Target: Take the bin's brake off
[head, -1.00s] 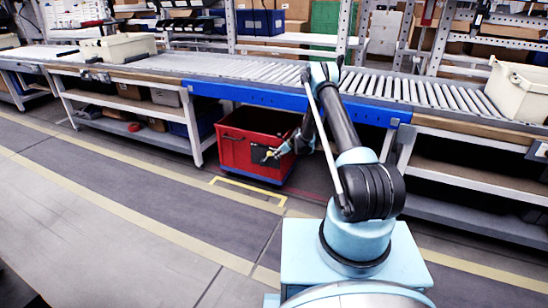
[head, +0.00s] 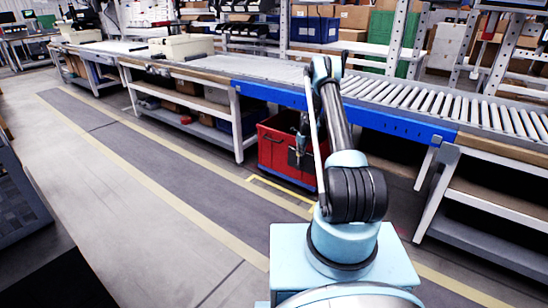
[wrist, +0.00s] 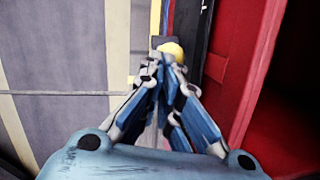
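The red bin (head: 277,150) stands on the floor under the blue-edged conveyor, partly hidden by my arm in the head view. In the wrist view, its red wall (wrist: 255,75) and a dark panel or edge run along the right. A rounded yellow knob (wrist: 172,49), seemingly the brake's handle, shows just beyond my fingertips. My gripper (wrist: 165,72) has its fingers drawn together at the tips, close to the knob. I cannot tell whether they touch it. In the head view, my gripper (head: 300,150) is at the bin's front and small.
The roller conveyor (head: 400,95) runs above the bin, with a blue side beam (head: 380,117) and white legs. A shelf bench (head: 190,100) stands to the left. Yellow floor lines (head: 150,170) cross the open floor at front left. A dark grey object (head: 20,200) stands at the left edge.

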